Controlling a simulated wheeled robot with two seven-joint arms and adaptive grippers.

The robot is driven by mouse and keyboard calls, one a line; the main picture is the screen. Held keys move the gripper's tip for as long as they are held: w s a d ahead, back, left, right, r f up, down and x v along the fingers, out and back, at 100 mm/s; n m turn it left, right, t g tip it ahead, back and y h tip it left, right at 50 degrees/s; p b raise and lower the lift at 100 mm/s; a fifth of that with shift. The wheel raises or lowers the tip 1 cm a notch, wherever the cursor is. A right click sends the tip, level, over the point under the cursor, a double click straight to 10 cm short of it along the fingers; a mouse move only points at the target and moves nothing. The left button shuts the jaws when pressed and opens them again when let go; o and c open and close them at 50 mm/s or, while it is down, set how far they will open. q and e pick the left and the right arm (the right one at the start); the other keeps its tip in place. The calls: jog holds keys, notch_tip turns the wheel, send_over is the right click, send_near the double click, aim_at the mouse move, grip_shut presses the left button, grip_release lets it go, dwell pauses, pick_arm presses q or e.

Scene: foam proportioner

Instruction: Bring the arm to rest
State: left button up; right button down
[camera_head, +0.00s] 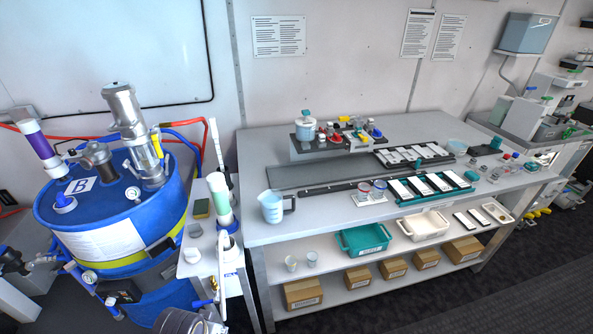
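Neither of my grippers can be made out in the head view, and no arm of mine is clearly visible. A blue drum marked B (110,240) stands at the left with a metal pump (133,130) upright on its lid. A long workbench (230,238) stands to its right. A small side stand (196,262) is between them and carries a white and green cylinder (221,200). I see nothing held.
A blue-tinted pitcher (271,207) stands at the bench's front left. Trays of white strips (434,187) lie at its right. The dark floor (480,306) at front right is clear.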

pick_arm(q)
jog(key=s+f+g, duration=0.1)
jog(key=s+f, duration=0.1)
jog(key=f, duration=1.3)
jog(key=s+f, duration=0.3)
jog(key=f, duration=1.1)
jog(key=s+a+f, duration=0.2)
jog(key=s+f, duration=0.7)
jog(key=s, duration=0.1)
jog(key=s+a+f+g, duration=0.1)
jog(key=s+a+f, duration=0.1)
jog(key=s+f, duration=0.7)
jog(key=shift+s+a+f, duration=0.15)
jog(key=shift+s+f, duration=0.05)
jog(key=shift+s, duration=0.9)
jog(key=shift+s, duration=0.15)
